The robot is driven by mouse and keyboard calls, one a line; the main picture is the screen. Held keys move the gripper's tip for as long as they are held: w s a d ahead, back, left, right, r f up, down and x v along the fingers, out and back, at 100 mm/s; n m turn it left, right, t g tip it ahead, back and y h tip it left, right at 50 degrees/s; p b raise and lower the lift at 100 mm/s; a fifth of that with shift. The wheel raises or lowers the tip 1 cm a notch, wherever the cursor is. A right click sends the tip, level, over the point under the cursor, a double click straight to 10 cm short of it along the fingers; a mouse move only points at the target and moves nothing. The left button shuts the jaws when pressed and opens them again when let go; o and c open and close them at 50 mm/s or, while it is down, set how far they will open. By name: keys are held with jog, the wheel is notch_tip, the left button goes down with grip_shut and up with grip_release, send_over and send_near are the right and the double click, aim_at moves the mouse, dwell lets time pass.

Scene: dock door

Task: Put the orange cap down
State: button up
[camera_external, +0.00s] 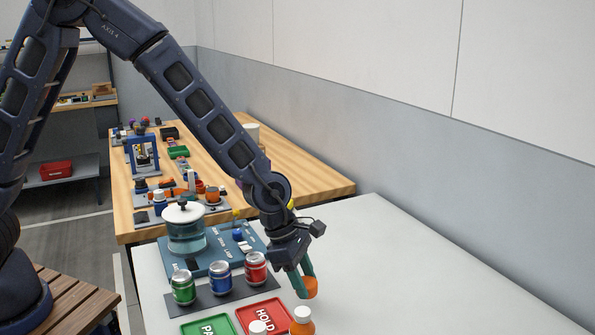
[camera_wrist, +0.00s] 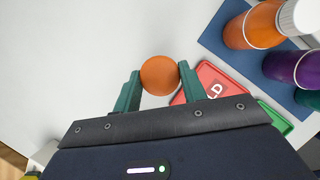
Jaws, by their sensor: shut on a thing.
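The orange cap (camera_external: 311,287) is held between the green fingers of my gripper (camera_external: 304,284). In the wrist view the round cap (camera_wrist: 160,75) sits between the two fingertips of my gripper (camera_wrist: 160,82), which are shut on its sides. The white table (camera_external: 400,260) lies under it, to the right of the red tray marked HOLD (camera_external: 266,316). I cannot tell exactly how high the cap is above the table. In the wrist view the red tray (camera_wrist: 212,75) shows right beside the right finger.
An orange bottle with a white lid (camera_external: 302,322) stands near the front edge of the picture. A green tray (camera_external: 208,325) lies left of the red tray. Green, blue and red cans (camera_external: 255,269) stand on a dark mat left of my gripper. The table's right side is clear.

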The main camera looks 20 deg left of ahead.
jog(key=shift+f, duration=1.95)
jog(key=shift+f, duration=0.1)
jog(key=o, duration=1)
jog(key=shift+c, duration=0.2)
jog(key=v, duration=1.2)
jog(key=w+a+r+m+t, duration=0.1)
jog(key=w+a+r+m, duration=0.4)
jog(key=a, duration=0.6)
jog(key=w+a+r+m+t+y, duration=0.1)
jog(key=w+a+r, duration=0.1)
jog(key=a+r, duration=0.6)
jog(key=w+a+r+m+t, duration=0.1)
jog(key=w+a+r+m, duration=0.25)
jog(key=a, duration=0.95)
jog(key=s+a+r+m+t+y, duration=0.1)
jog(key=s+a+m, duration=0.3)
jog(key=a, duration=0.9)
jog(key=s+a+r+m+y, duration=0.2)
jog(key=s+a+r+m, duration=0.2)
jog(key=s+a, duration=0.5)
jog(key=a, duration=0.4)
jog(key=shift+s+a+t, duration=0.25)
jog(key=shift+a+t, duration=0.15)
